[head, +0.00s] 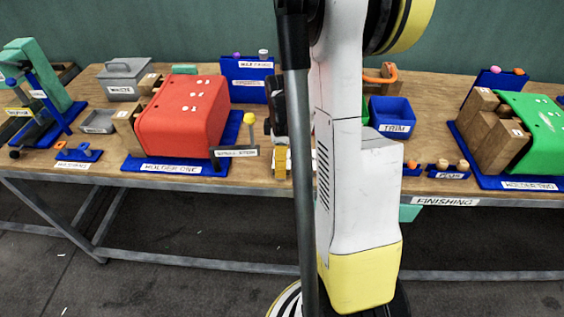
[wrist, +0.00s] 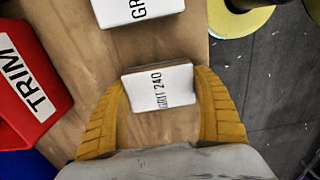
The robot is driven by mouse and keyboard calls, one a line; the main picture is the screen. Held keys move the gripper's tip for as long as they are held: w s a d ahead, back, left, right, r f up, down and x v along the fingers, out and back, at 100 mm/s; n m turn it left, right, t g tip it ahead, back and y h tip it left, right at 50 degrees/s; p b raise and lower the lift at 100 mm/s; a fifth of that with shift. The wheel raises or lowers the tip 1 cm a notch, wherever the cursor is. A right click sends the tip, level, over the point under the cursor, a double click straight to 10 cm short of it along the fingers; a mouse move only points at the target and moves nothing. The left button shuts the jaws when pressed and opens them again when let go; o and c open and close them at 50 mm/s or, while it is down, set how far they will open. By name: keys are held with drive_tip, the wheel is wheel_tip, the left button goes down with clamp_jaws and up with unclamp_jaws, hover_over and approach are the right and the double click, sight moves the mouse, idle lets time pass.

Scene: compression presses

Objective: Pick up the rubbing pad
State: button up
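A small white block labelled GRIT 240 (wrist: 158,90), apparently the rubbing pad, lies on the wooden table in the wrist view. My gripper (wrist: 160,78) has its two yellow fingers spread around it, one at its left end and one at its right end. The fingers are very close to the ends; I cannot tell whether they touch. A second white block with a partly cut-off GRIT label (wrist: 135,10) lies just beyond. In the head view my own arm hides much of the middle of the table, and I cannot make out the pad there.
A red TRIM container (wrist: 28,85) stands left of the pad. The table edge and grey floor (wrist: 265,90) are to the right. In the head view, a blue TRIM bin (head: 391,113), red press (head: 185,115) and green press (head: 535,120) stand on the table.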

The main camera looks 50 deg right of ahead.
drive_tip(key=shift+r, duration=0.15)
wheel_tip(320, 180, up, 5)
drive_tip(key=p, duration=0.2)
drive_tip(key=shift+d+f+p, duration=0.1)
drive_tip(key=shift+f+p, duration=0.1)
drive_tip(key=shift+p, duration=0.1)
drive_tip(key=s+d+r+p, duration=0.1)
drive_tip(key=d+r, duration=0.1)
drive_tip(key=d, duration=0.1)
drive_tip(key=s+d+r+p, duration=0.1)
drive_tip(key=d+r, duration=0.1)
drive_tip(key=d, duration=0.2)
drive_tip(key=s+d+r+p, duration=0.1)
drive_tip(key=s+d+r, duration=0.1)
drive_tip(key=d, duration=0.1)
drive_tip(key=shift+d, duration=0.4)
drive_tip(key=shift+w, duration=0.1)
drive_tip(key=shift+o, duration=1)
drive_tip(key=shift+c, duration=0.6)
drive_tip(key=shift+r, duration=0.15)
